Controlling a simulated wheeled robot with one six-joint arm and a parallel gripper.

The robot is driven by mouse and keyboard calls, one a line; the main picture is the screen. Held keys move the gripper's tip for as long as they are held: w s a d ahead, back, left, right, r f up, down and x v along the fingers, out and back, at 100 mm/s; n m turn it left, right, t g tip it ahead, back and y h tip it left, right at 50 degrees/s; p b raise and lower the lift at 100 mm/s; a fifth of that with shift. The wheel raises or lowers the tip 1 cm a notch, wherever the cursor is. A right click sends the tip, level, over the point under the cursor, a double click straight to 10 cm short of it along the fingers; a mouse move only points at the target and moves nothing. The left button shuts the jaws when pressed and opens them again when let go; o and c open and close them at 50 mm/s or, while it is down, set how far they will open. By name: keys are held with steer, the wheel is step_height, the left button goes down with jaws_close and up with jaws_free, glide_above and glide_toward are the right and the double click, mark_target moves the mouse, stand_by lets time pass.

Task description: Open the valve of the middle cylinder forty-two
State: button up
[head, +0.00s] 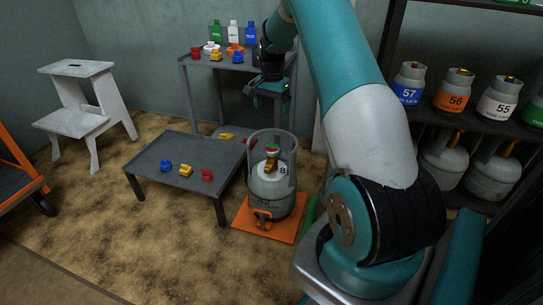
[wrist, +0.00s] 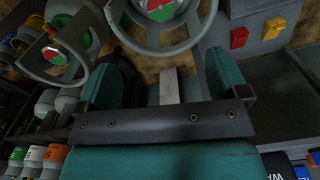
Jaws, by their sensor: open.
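A grey gas cylinder (head: 268,205) marked 42 stands upright on an orange scale plate (head: 242,222). Its open ring collar surrounds a brass valve (head: 271,160) with a red, white and green top. My gripper (head: 268,92) is open and empty, above and behind the cylinder, clear of the valve. In the wrist view my two teal fingers (wrist: 160,85) stand wide apart. A ring collar with a red, white and green valve top (wrist: 158,8) shows beyond them at the top. A second such valve top (wrist: 54,55) shows at left. I cannot tell which of these belongs to cylinder 42.
A low dark table (head: 195,149) left of the cylinder carries blue, yellow and red pieces. A taller table (head: 190,64) with similar pieces stands behind. A shelf (head: 455,113) with several cylinders is at right. A white step stool (head: 75,68) stands at left, with bare floor between.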

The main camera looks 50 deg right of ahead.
mark_target(272, 149)
step_height(272, 149, down, 17)
steer(key=b, duration=0.7)
steer(key=shift+a+r, duration=0.1)
steer(key=shift+r, duration=0.1)
steer(key=shift+c, duration=0.3)
steer(key=c, duration=0.9)
steer(key=shift+o, duration=0.2)
steer(key=shift+r, duration=0.1)
